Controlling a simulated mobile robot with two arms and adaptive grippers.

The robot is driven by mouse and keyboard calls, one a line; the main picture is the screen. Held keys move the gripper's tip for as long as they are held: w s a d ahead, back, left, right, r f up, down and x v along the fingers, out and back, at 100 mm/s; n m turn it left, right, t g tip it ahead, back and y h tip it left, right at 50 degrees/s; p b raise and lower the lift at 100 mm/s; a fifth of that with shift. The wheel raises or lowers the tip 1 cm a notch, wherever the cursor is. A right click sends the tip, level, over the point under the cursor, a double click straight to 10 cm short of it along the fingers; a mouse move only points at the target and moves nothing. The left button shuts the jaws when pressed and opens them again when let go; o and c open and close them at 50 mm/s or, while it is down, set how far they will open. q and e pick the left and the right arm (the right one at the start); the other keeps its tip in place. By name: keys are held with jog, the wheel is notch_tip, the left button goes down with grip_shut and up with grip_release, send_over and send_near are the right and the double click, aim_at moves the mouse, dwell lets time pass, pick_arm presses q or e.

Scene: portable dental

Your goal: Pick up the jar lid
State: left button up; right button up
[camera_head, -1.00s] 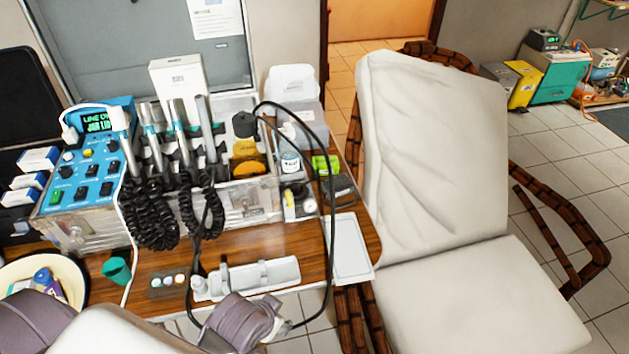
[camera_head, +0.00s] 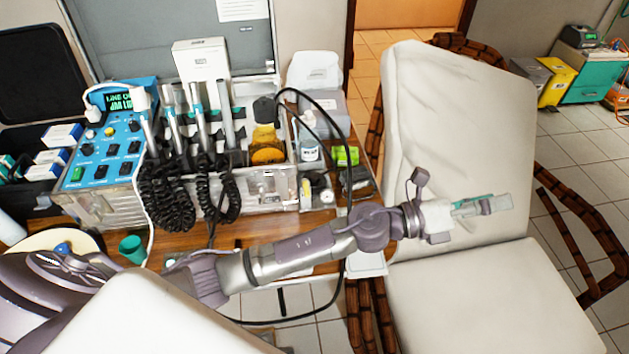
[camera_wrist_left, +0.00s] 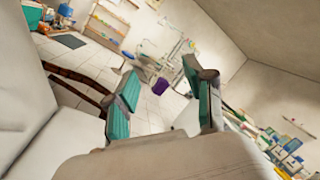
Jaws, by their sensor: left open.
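My left arm reaches from the lower left across the front of the wooden table. Its gripper (camera_head: 500,204) is over the white padded chair, right of the table. In the left wrist view the two teal-padded fingers (camera_wrist_left: 163,78) are apart with nothing between them. I cannot single out the jar lid with certainty. A small labelled bottle (camera_head: 309,150) and an amber, rounded item (camera_head: 267,152) stand in the equipment case, well left of the gripper. My arm hides much of the table front. My right gripper is not in view.
The white chair (camera_head: 455,120) with a dark woven frame adjoins the table's right side. A blue control box (camera_head: 103,150), several handpieces with coiled black cords (camera_head: 165,195) and a looping black cable (camera_head: 348,150) crowd the table. A green cup (camera_head: 132,248) stands at front left.

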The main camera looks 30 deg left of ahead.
pick_arm(q)
notch_tip(320, 180, down, 3)
jog(key=s+d+m+g, duration=0.1)
jog(key=d+m+g, duration=0.2)
jog(key=m+g, duration=0.3)
jog(key=m+g+y, duration=0.4)
jog(key=m+y, duration=1)
jog(key=y, duration=0.8)
send_near(314, 176)
jog(key=b+x, duration=0.3)
jog(key=b, duration=0.2)
jog(key=shift+w+d+f+b, duration=0.1)
jog(key=shift+d+f+b, duration=0.1)
jog(key=shift+b, duration=0.1)
jog(key=shift+w+a+f, duration=0.1)
jog(key=shift+a+f, duration=0.2)
jog(key=shift+f, duration=0.1)
jog(key=b+x, duration=0.3)
jog(key=x, duration=0.2)
jog(key=shift+a+b, duration=0.1)
jog(key=shift+b, duration=0.2)
jog(key=shift+r, duration=0.15)
